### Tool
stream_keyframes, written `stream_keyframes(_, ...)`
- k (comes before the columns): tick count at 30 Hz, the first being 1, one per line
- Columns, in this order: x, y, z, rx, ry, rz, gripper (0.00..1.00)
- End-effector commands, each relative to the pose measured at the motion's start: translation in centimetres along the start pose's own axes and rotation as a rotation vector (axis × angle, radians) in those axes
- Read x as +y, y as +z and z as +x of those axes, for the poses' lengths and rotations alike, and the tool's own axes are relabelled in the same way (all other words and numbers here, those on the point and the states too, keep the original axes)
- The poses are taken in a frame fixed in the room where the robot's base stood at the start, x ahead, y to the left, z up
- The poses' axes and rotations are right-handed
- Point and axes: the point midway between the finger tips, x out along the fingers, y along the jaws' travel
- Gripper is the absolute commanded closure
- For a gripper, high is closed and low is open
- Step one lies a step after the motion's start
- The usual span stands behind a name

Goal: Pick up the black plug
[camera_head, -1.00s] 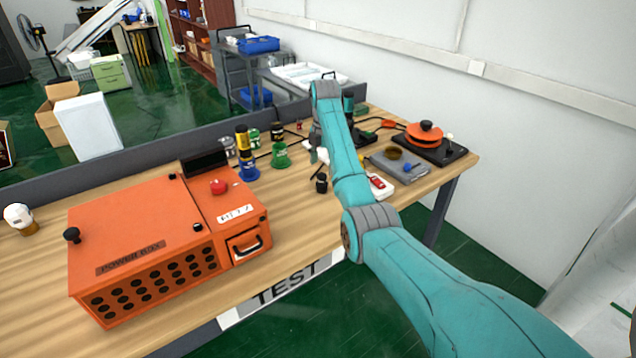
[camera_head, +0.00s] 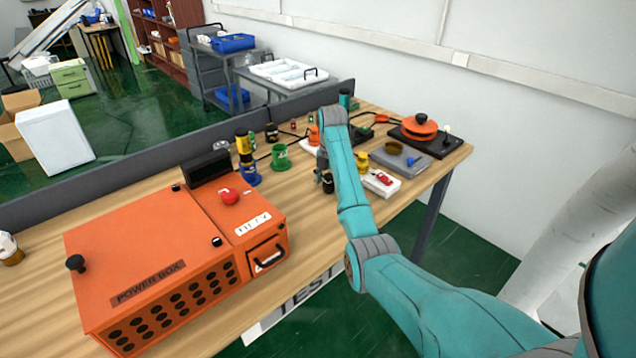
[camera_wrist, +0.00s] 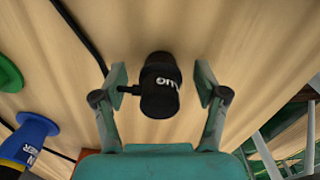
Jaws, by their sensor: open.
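The black plug (camera_wrist: 160,86) is a short dark cylinder with white lettering and a thin stub on its left side. It stands on the wooden table between the fingers of my gripper (camera_wrist: 158,84). My gripper is open, with a gap on the plug's right side; the stub reaches close to the left finger. In the head view the plug (camera_head: 328,184) shows as a small dark shape just below my gripper (camera_head: 324,172), partly hidden by the arm.
A blue-based part (camera_wrist: 35,128) and a green one (camera_wrist: 8,75) lie left in the wrist view. The orange power box (camera_head: 150,262) fills the table's left. A white block with a red part (camera_head: 381,183) stands to the right. A black cable (camera_wrist: 80,35) runs nearby.

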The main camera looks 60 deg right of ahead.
Motion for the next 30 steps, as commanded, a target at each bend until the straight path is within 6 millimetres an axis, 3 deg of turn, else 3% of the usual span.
stream_keyframes(8, -0.22, 0.08, 0.16, 0.000, 0.000, 0.000, 0.28)
stream_keyframes(16, -0.21, 0.07, 0.16, 0.000, 0.000, 0.000, 0.94)
stream_keyframes(30, 0.34, -0.04, -0.30, 0.000, 0.000, -0.001, 0.94)
